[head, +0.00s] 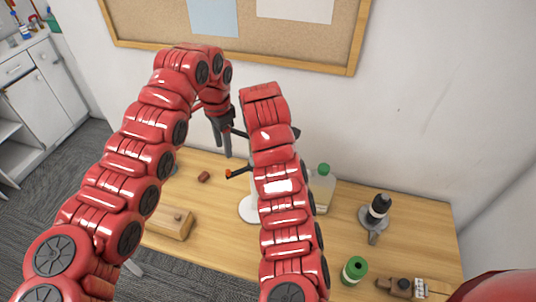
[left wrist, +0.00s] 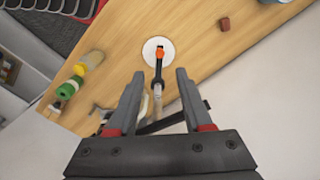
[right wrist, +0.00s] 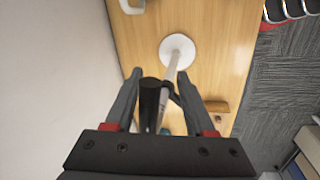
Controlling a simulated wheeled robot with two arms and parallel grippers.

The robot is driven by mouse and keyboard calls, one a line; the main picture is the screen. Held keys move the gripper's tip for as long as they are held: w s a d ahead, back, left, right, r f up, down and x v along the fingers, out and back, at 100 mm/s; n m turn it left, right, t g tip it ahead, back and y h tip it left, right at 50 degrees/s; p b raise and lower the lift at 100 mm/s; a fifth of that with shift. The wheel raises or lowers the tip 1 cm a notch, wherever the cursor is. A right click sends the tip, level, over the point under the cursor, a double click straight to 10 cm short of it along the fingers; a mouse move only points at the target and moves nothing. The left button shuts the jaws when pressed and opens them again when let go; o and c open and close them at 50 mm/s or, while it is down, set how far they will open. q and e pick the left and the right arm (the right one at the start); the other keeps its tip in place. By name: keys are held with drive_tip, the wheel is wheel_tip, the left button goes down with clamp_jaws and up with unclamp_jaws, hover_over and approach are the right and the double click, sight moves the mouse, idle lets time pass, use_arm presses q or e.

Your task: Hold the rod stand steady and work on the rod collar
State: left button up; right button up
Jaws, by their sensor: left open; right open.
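The rod stand has a round white base (head: 246,209) on the table, partly hidden behind my right arm in the head view. In the left wrist view its base (left wrist: 148,46) and pale rod (left wrist: 157,92) show, with a black piece with an orange tip (left wrist: 160,54) along the rod, which may belong to the collar. My left gripper (left wrist: 158,72) is open, with the rod between its fingers in view; contact cannot be told. My right gripper (right wrist: 160,78) is open; the rod (right wrist: 171,72) and a black cylindrical part (right wrist: 150,100) appear between its fingers. The head view hides it.
A wooden block (head: 171,223) and a small red-brown piece (head: 203,176) lie left. A corkboard (head: 150,22) hangs on the wall behind.

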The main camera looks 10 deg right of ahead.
drive_tip(key=shift+c, duration=0.3)
clamp_jaws()
idle(1.1)
